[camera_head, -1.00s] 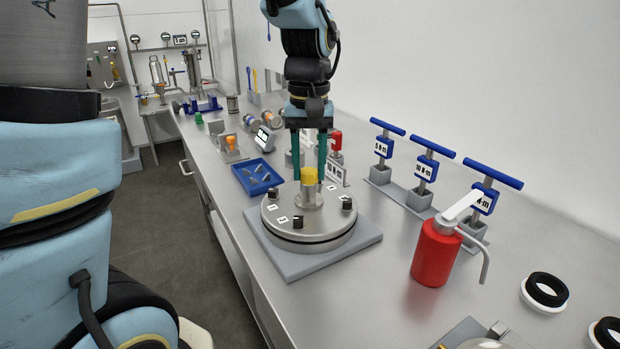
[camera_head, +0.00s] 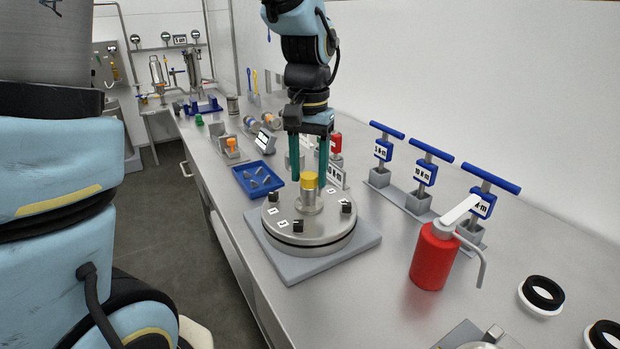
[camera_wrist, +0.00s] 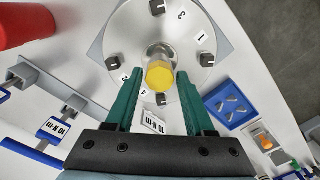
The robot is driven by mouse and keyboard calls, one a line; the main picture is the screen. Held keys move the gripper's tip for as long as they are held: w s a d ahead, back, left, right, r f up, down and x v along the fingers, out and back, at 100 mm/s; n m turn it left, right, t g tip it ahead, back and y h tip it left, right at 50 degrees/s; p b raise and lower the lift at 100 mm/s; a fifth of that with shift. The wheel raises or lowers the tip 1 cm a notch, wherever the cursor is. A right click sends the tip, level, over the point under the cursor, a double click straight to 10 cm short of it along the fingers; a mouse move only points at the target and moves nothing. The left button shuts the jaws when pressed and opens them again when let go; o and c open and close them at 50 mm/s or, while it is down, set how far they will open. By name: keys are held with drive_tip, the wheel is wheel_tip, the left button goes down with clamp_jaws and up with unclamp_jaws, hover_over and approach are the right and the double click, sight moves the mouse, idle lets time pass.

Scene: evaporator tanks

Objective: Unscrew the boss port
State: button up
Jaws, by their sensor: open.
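The boss port stands as an upright metal post with a yellow cap (camera_head: 309,181) at the centre of a round steel lid (camera_head: 283,231). The yellow cap (camera_wrist: 159,76) also shows in the wrist view, near the middle. My gripper (camera_head: 308,183) is open, its two green fingers pointing down at the port. In the wrist view my gripper's fingertips (camera_wrist: 156,73) lie on either side of the cap, with visible gaps. Nothing is held. I cannot tell exactly how far the fingertips reach down beside the cap.
Black knobs and number labels ring the lid, which sits on a grey square plate (camera_head: 350,255). A blue tray (camera_head: 238,178) of small parts is behind left. Blue T-handle tools (camera_head: 424,172) and a red pump bottle (camera_head: 434,258) stand right. Black and white rings (camera_head: 541,295) lie front right.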

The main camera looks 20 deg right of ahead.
drive_tip(key=m+p, duration=0.1)
drive_tip(key=m, duration=0.2)
drive_tip(key=shift+r, duration=0.1)
drive_tip(key=m+p, duration=0.1)
drive_tip(key=m, duration=0.1)
drive_tip(key=shift+m, duration=0.3)
drive_tip(key=shift+m+p, duration=0.65)
drive_tip(key=shift+m, duration=0.35)
drive_tip(key=shift+m+p, duration=0.55)
drive_tip(key=shift+m, duration=0.95)
drive_tip(key=shift+c, duration=0.4)
clamp_jaws()
